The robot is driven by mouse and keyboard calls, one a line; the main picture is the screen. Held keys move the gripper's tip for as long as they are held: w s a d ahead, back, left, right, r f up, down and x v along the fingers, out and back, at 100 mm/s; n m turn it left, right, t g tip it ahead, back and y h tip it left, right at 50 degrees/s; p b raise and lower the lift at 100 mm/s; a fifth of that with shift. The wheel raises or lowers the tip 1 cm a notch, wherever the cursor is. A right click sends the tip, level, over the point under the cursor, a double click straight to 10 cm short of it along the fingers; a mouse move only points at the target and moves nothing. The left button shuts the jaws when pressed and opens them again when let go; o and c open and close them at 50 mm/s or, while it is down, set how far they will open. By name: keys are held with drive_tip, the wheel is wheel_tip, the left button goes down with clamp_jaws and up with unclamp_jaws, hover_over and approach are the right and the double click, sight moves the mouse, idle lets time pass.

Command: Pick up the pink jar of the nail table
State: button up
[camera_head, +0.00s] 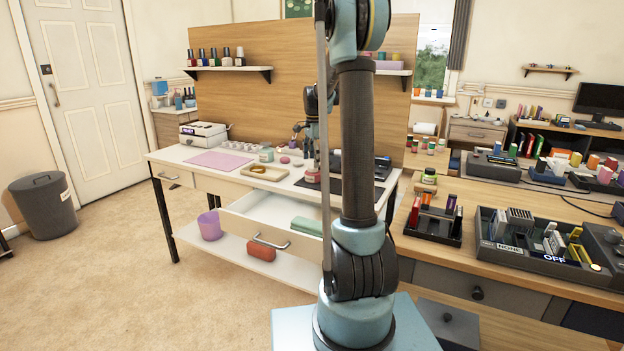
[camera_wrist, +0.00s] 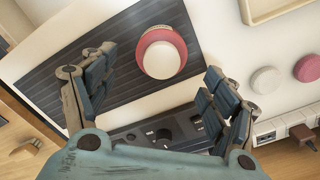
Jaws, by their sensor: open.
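The pink jar (camera_wrist: 163,38) has a round white lid and is seen from above in the wrist view, on a dark ribbed mat (camera_wrist: 95,62). In the head view the pink jar (camera_head: 312,177) stands on the white nail table (camera_head: 222,186), partly behind my arm. My gripper (camera_wrist: 157,64) is open, with one finger on each side of the jar's line and the jar slightly beyond the fingertips. In the head view my gripper (camera_head: 304,138) is above the jar, small and partly hidden. I see no contact.
In the wrist view a white round lid (camera_wrist: 264,80) and a pink one (camera_wrist: 307,68) lie to the right. A dark device with knobs (camera_wrist: 165,134) is below the jar. In the head view a wooden tray (camera_head: 264,173) is left of the jar, and an open drawer (camera_head: 265,223) juts out below.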

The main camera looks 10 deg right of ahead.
sight(313, 170)
drive_tip(key=shift+w+a+f, duration=0.1)
drive_tip(key=shift+a+f, duration=0.05)
drive_tip(key=shift+f, duration=1.2)
drive_tip(key=shift+a+f, duration=0.1)
drive_tip(key=shift+f, duration=1.2)
drive_tip(key=c, duration=1.2)
